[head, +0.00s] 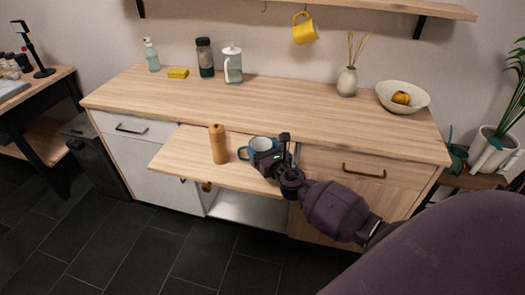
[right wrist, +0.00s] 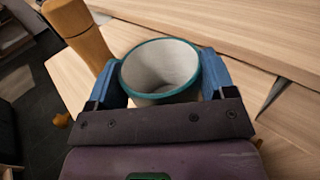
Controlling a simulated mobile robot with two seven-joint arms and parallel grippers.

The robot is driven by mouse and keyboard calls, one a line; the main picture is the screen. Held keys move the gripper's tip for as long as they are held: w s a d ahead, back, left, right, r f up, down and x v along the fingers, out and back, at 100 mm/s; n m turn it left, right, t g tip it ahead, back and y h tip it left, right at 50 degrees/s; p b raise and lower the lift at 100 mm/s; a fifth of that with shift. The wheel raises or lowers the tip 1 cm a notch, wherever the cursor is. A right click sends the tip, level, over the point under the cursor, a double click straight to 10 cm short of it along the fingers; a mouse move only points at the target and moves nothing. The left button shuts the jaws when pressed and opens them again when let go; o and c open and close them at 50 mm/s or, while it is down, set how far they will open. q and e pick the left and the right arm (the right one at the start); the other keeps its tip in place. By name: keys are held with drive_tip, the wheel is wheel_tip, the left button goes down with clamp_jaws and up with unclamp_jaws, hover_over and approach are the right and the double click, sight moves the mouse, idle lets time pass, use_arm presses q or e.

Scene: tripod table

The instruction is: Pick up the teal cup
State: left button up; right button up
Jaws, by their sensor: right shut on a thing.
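The teal cup (head: 262,144) is at the right part of the pull-out board in the head view, with its handle pointing left. In the right wrist view the cup (right wrist: 160,70) shows a teal rim and a pale inside, and it looks empty. My right gripper (head: 270,157) is shut on the cup, with one blue finger on each side of its wall. The cup is upright. I cannot tell whether its base touches the board. My left gripper is not in view.
A wooden pepper mill (head: 218,144) stands close left of the cup on the pull-out board (head: 175,160). The counter (head: 270,100) behind carries a soap bottle, sponge, dark jar, white-lidded jug, reed vase and fruit bowl (head: 403,97). A yellow mug (head: 304,29) hangs above.

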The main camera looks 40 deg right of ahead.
use_arm(q)
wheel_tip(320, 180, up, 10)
drive_tip(key=p, duration=0.8)
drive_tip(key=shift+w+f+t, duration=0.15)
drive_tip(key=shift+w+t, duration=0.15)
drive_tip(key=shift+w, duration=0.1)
use_arm(e)
wheel_tip(320, 180, up, 20)
drive_tip(key=shift+f, duration=0.15)
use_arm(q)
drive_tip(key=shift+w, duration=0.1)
use_arm(e)
drive_tip(key=shift+f, duration=0.1)
